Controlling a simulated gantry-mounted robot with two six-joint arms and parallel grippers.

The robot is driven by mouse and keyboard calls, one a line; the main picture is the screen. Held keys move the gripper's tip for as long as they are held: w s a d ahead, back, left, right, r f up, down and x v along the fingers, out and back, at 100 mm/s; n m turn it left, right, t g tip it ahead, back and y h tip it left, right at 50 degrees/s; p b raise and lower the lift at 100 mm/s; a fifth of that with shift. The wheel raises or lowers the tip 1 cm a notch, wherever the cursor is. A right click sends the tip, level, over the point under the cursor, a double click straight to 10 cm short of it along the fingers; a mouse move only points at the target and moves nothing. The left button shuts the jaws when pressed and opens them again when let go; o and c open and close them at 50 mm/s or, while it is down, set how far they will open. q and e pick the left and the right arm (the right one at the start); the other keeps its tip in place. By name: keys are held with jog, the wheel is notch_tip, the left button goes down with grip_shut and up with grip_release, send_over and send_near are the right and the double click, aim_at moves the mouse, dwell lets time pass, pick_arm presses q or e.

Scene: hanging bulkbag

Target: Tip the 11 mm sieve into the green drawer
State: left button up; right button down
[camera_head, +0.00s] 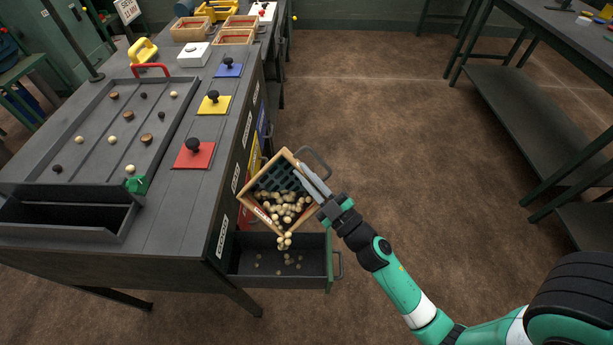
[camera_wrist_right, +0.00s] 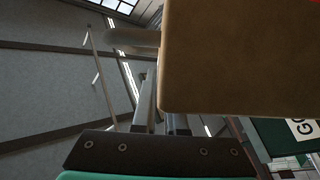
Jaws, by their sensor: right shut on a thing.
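The sieve (camera_head: 250,199) is a wooden-framed box with a dark grid, held steeply tilted above the open green drawer (camera_head: 303,242). Pale round pieces (camera_head: 287,208) are heaped in its lower part. Several of them fall over its lowest corner, and several lie on the drawer's dark floor. My right gripper (camera_head: 314,182) is shut on the sieve at its right side, by its grey handle. In the right wrist view the sieve's plain brown wood (camera_wrist_right: 240,60) fills the upper right, and the gripper's fingers (camera_wrist_right: 162,105) reach up beside it. My left gripper is not in view.
The bench at left carries red (camera_head: 194,154), yellow (camera_head: 214,104) and blue (camera_head: 228,70) plates with black knobs, and a grooved tray (camera_head: 75,150) with scattered pieces. Wooden boxes (camera_head: 235,37) stand farther back. A dark shelf table (camera_head: 540,120) is at right. Open floor lies between.

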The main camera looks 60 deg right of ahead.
jog(key=a+n+t+y+b, duration=0.1)
jog(key=n+b, duration=0.1)
jog(key=s+a+n+t+b, duration=0.1)
jog(key=a+n+b, duration=0.1)
jog(key=b, duration=0.1)
jog(key=s+a+n+t+y+b, duration=0.1)
jog(key=a+n+t+b, duration=0.1)
jog(key=b, duration=0.1)
jog(key=shift+s+a+r+y, duration=0.1)
jog(key=shift+s+r+y, duration=0.15)
jog(key=shift+r+y, duration=0.1)
jog(key=a+n+t+y, duration=0.1)
jog(key=n+y, duration=0.1)
jog(key=s+a+n+y, duration=0.1)
jog(key=n, duration=0.1)
jog(key=s+a+f+n+t+y, duration=0.1)
jog(key=a+n+y, duration=0.1)
jog(key=shift+s+n+t+y+b, duration=0.15)
jog(key=shift+n+t+y+b, duration=0.15)
jog(key=shift+n+y+b, duration=0.1)
dwell(2.4)
